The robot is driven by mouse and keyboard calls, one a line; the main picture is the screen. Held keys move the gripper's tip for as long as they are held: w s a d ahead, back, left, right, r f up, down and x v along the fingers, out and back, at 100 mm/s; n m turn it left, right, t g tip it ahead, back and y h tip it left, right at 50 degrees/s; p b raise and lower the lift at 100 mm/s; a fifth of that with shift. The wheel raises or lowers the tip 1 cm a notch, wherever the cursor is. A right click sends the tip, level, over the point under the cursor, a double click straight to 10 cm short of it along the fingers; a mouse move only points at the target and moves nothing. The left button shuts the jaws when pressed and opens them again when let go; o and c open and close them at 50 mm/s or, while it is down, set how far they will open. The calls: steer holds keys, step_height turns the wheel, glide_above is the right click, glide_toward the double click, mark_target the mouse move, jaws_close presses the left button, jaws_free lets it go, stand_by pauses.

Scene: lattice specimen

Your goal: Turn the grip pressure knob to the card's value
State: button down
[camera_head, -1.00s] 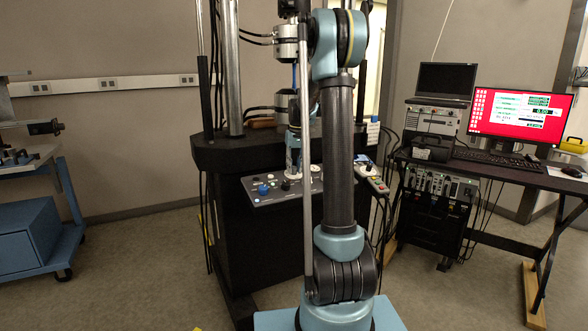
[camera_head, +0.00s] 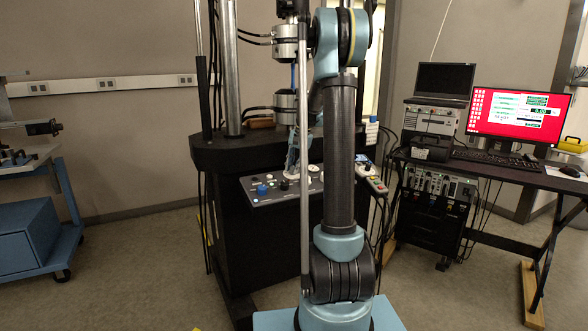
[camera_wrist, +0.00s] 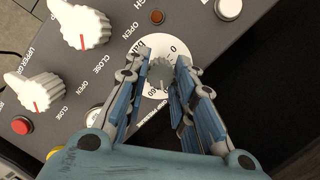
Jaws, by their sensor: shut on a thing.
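The grip pressure knob (camera_wrist: 160,73) is a small grey knob on a white round dial (camera_wrist: 150,50) in the wrist view. The dial shows a 0 at the upper right and what looks like 60 below; the fingers hide part of the scale. My gripper (camera_wrist: 163,62) has its two fingers on either side of the knob, shut on it. The knob's pointer is not clear enough to read. In the head view my gripper (camera_head: 291,165) reaches down to the grey control panel (camera_head: 262,201), partly behind my arm. No card value is readable.
In the wrist view two white knobs with red marks (camera_wrist: 82,24) (camera_wrist: 34,93) sit left of the dial. A red button (camera_wrist: 21,125) and a white button (camera_wrist: 228,8) are nearby. In the head view a handset with coloured buttons (camera_head: 376,185) hangs right of the panel.

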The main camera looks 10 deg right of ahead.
steer(key=shift+m, duration=0.3)
stand_by(0.4)
steer(key=c, duration=1.3)
jaws_free()
steer(key=v, duration=1.2)
